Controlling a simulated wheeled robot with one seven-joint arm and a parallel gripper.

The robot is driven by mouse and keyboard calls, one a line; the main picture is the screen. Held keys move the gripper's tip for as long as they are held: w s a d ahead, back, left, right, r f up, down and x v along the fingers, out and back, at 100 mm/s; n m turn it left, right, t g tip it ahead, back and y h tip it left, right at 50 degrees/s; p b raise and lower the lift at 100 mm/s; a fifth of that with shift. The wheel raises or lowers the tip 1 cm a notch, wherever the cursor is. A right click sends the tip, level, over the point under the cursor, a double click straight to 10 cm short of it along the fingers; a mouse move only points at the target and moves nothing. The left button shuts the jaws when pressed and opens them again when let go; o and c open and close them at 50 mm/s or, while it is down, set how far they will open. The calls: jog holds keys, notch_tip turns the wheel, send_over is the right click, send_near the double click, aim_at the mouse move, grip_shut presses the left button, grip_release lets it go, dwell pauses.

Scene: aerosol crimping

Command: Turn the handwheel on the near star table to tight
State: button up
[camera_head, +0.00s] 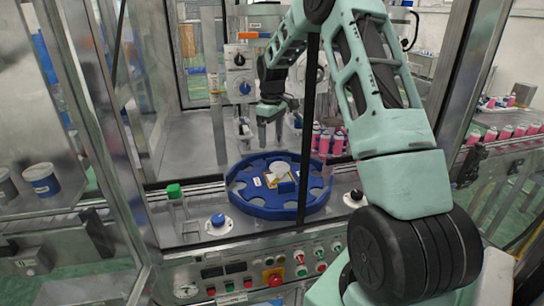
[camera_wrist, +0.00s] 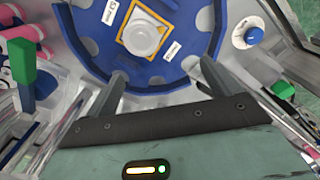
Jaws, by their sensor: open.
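The near star table (camera_head: 238,195) is a blue disc with notches around its rim. At its centre is a pale knob (camera_head: 279,169), which looks like the handwheel, on a yellow-edged plate. The wrist view shows the star table (camera_wrist: 190,68), the pale knob (camera_wrist: 143,38) and two small white labels whose text I cannot read. My gripper (camera_head: 270,128) is above the table's back side, pointing down, apart from the knob. In the wrist view my gripper (camera_wrist: 163,82) has its fingers wide apart with nothing between them.
A green-topped post (camera_head: 174,191) and a blue button on a white base (camera_head: 218,221) stand left of the star table. Pink cans (camera_head: 323,140) stand behind it. A dark vertical frame bar (camera_head: 306,110) crosses in front. The control panel (camera_head: 240,280) is at the front.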

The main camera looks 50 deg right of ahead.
aim_at(280, 166)
jog(key=d+f+p, duration=0.1)
jog(key=f, duration=0.3)
jog(key=d+f+p, duration=0.1)
jog(key=f, duration=0.3)
jog(key=d+f+p, duration=0.1)
jog(key=f+p, duration=0.1)
jog(key=f, duration=0.2)
jog(key=shift+s+d+f, duration=0.2)
jog(key=shift+s+d, duration=0.05)
jog(key=shift+d, duration=0.1)
jog(key=c, duration=1)
